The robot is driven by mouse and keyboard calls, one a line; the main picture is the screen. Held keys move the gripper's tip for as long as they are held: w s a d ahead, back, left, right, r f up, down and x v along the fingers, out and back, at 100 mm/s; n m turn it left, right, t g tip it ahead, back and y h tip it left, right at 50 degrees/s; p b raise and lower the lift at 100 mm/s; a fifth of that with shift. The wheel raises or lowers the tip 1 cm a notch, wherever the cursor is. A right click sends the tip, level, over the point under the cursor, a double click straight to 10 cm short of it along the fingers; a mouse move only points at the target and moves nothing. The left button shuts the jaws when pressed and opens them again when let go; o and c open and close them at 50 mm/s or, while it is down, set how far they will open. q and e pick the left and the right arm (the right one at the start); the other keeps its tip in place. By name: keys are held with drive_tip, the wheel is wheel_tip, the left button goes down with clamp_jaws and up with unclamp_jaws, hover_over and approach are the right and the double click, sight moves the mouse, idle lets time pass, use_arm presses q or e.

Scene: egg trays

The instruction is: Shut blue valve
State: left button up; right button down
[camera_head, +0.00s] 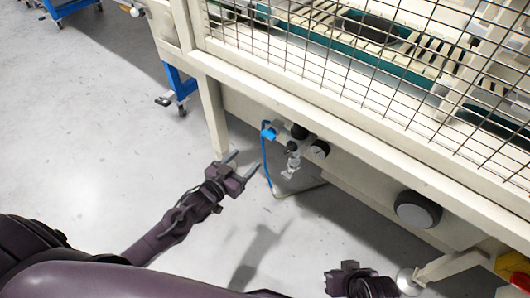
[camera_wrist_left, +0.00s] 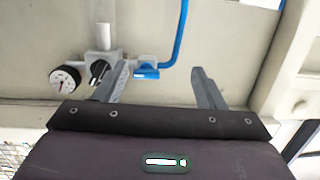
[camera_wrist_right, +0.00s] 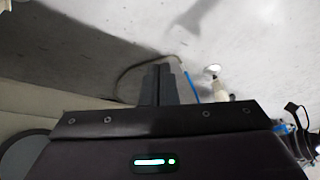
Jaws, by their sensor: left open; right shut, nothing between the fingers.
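The blue valve (camera_head: 269,132) sits at the left end of a small air fitting on the machine's cream side panel, with a blue hose hanging from it. In the left wrist view the blue valve (camera_wrist_left: 146,72) shows between my two fingers, closer to the left one. My left gripper (camera_head: 240,163) is open and empty, apart from the valve, below and left of it in the head view. In the left wrist view my left gripper (camera_wrist_left: 160,82) points at the panel. My right gripper (camera_wrist_right: 160,75) is shut and empty, low over the floor, away from the valve.
A pressure gauge (camera_head: 320,149) and dark knob (camera_head: 299,131) sit beside the valve. A large round grey knob (camera_head: 417,210) is farther right on the panel. A machine leg (camera_head: 213,115) stands left of the valve. Open floor (camera_head: 100,150) lies to the left.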

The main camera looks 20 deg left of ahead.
sight(266, 136)
use_arm(q)
drive_tip(key=shift+m+t+h, duration=0.3)
drive_tip(key=shift+t+h, duration=0.3)
drive_tip(key=shift+h, duration=0.2)
drive_tip(key=w+d+r+b, duration=0.1)
drive_tip(key=w, duration=0.1)
drive_tip(key=w+d+r, duration=0.1)
drive_tip(key=w+d, duration=0.1)
drive_tip(key=w, duration=0.1)
drive_tip(key=w+d+r+b, duration=0.1)
drive_tip(key=w+r, duration=0.1)
drive_tip(key=w, duration=0.1)
drive_tip(key=shift+d+b, duration=0.15)
drive_tip(key=shift+b, duration=0.2)
use_arm(e)
drive_tip(key=shift+n+t+y, duration=0.3)
drive_tip(key=shift+t+y, duration=0.4)
drive_tip(key=shift+t, duration=0.1)
drive_tip(key=a+r, duration=0.1)
drive_tip(key=w+a+r, duration=0.1)
drive_tip(key=r, duration=0.1)
drive_tip(key=shift+a+r, duration=0.2)
drive_tip(key=shift+a, duration=0.15)
